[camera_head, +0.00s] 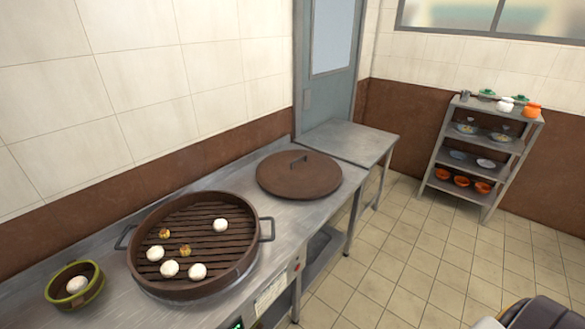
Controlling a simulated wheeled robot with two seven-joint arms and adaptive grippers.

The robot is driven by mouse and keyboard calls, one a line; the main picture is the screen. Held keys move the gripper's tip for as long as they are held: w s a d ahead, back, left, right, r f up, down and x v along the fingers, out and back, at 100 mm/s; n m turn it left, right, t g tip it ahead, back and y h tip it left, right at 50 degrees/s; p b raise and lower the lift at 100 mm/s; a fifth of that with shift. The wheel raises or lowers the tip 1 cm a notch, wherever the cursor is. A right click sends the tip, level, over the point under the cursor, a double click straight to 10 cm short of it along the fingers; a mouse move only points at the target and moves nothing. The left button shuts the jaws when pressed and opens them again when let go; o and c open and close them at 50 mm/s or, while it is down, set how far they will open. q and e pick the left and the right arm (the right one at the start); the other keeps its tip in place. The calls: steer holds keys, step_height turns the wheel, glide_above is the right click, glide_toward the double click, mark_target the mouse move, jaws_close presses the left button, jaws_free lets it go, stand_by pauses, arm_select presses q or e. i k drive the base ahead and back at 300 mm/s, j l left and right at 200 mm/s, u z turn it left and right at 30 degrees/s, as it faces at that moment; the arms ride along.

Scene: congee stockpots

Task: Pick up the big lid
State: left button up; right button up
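The steamer is open, with a slatted base, side handles and several white buns and small yellowish pieces inside. Neither of my grippers shows in the head view.
A small green-rimmed basket (91,293) with a white bun stands at the counter's left. A steel side table (362,139) beyond the lid is bare. A shelf rack (487,148) with bowls and pots stands at the right. Open tiled floor (400,255) lies between.

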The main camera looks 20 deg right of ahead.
mark_target(294, 174)
steer(key=i+l+u, duration=0.2)
steer(key=l, duration=0.3)
steer(key=l+u, duration=0.2)
steer(key=l, duration=0.3)
steer(key=l+u, duration=0.2)
steer(key=l, duration=0.35)
steer(key=l+u, duration=0.25)
steer(key=l, duration=0.3)
steer(key=l+u, duration=0.2)
steer(key=l, duration=0.35)
steer(key=k+l+u, duration=0.2)
steer(key=l, duration=0.3)
steer(key=l+u, duration=0.2)
steer(key=l, duration=0.35)
steer(key=k+l+u, duration=0.2)
steer(key=l, duration=0.25)
